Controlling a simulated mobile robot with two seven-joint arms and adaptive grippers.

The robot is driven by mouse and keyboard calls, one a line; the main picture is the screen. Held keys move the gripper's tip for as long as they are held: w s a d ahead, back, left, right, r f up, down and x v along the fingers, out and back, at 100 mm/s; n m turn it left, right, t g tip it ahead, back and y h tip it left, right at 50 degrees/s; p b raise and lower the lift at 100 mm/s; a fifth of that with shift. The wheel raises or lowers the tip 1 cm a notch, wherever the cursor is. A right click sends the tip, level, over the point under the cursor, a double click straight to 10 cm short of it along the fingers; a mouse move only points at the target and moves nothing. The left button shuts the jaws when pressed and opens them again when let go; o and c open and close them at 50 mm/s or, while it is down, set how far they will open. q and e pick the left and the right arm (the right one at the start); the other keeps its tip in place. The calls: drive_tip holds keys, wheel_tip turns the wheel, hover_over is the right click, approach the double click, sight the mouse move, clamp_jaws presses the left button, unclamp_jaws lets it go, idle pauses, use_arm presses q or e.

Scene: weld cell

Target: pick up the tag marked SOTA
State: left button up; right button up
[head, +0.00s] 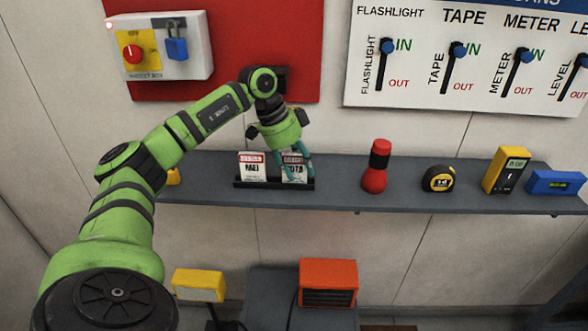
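The SOTA tag (293,172) stands in a dark holder (250,183) on the grey shelf. It is white with a dark band at the top, and its first letter is partly hidden. My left gripper (295,161) reaches down to this tag from above. Its teal fingers are at the tag's upper part, one near each side. I cannot tell whether they touch the tag or have closed on it. A second tag, with a red band and reading MEI (252,168), stands in the holder to the left. My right gripper is out of view.
On the shelf (340,195) to the right stand a red flashlight (375,170), a tape measure (438,179), a yellow meter (505,170) and a blue level (555,183). A lockout box (160,50) with a blue padlock (176,46) hangs behind my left arm.

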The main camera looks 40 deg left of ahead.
use_arm(q)
clamp_jaws()
drive_tip(key=shift+r, duration=0.1)
